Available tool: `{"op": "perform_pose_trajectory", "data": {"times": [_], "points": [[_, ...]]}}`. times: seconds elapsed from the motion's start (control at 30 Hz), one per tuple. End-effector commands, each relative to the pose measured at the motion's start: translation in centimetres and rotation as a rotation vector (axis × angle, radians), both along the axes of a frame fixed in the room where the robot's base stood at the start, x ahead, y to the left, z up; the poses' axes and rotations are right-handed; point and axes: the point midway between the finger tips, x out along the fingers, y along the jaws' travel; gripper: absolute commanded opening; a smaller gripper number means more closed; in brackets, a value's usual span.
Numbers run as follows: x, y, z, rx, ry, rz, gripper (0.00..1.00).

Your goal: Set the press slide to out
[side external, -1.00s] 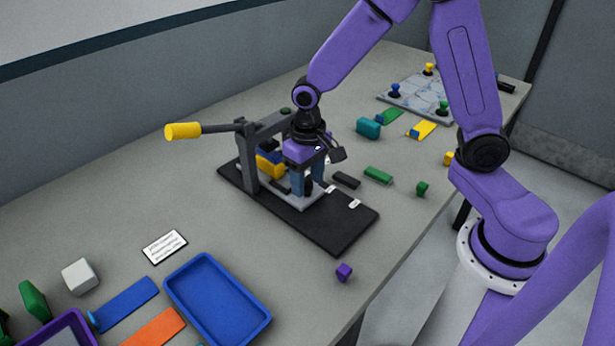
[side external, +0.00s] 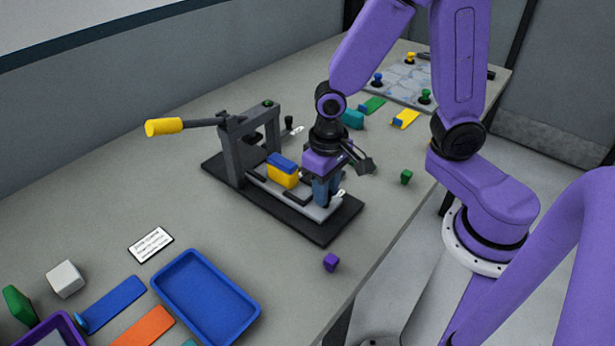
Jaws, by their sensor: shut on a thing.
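The press (side external: 232,153) is a dark grey frame on a black base (side external: 330,232), with a yellow-handled lever (side external: 164,127) pointing left. Its light grey slide (side external: 295,205) extends along the base, out from under the frame toward the front right. A yellow block (side external: 283,178) with a blue block (side external: 282,160) on top sits on the slide, just outside the frame. My gripper (side external: 327,198) points down at the slide's outer end and is shut on a part of the slide there. The fingers hide the gripped part.
A small purple cube (side external: 331,262) lies close in front of the base. A blue tray (side external: 205,296) and a white label card (side external: 150,244) are at lower left. A teal block (side external: 352,119) and a green cube (side external: 406,177) lie behind and right of my gripper.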

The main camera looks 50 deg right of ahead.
Motion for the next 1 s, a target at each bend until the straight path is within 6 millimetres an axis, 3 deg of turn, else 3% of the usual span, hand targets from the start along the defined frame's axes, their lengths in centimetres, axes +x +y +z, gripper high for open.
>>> {"op": "perform_pose_trajectory", "data": {"times": [0.2, 0.53, 0.57, 0.6, 0.63, 1.0], "points": [[-2.2, 0.1, 0.1, 0.005, -0.005, 0.003, 0.0], [-2.6, 0.1, 0.0, 0.001, 0.002, 0.002, 0.0], [-2.6, 0.1, 0.0, 0.001, 0.002, 0.002, 0.33], [-2.6, 0.1, 0.0, 0.001, 0.003, 0.002, 0.46], [-2.6, 0.1, 0.0, 0.001, 0.002, 0.002, 0.53], [-2.4, 0.0, 0.3, 0.003, -0.002, 0.001, 0.53]]}}
